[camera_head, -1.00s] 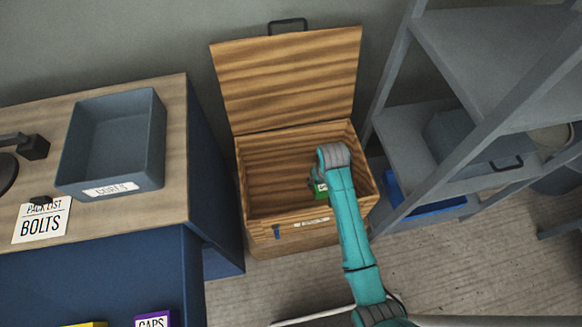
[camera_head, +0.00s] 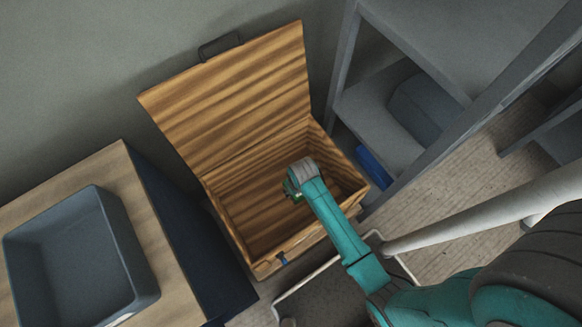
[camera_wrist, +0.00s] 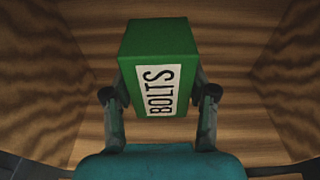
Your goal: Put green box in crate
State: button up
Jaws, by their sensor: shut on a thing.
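The green box (camera_wrist: 158,42) with a white BOLTS label fills the middle of the wrist view. My gripper (camera_wrist: 160,95) is shut on it, one finger at each side. Wood grain shows below and around the box in that view. In the head view the wooden crate (camera_head: 228,225) stands open with its lid (camera_head: 235,95) tilted back. My gripper (camera_head: 293,190) is inside the crate's opening. Only a small part of the green box shows there, the rest hidden by my wrist. I cannot tell whether the box touches the crate floor.
A workbench (camera_head: 115,185) with a grey bin (camera_head: 75,260) stands left of the crate. The lid rises behind the crate, against the wall.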

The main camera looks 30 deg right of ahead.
notch_tip(320, 180, down, 15)
jog(key=shift+r, duration=0.1)
dwell(0.4)
jog(key=o, duration=1.3)
notch_tip(320, 180, up, 8)
jog(key=s, duration=0.1)
jog(key=shift+f, duration=0.25)
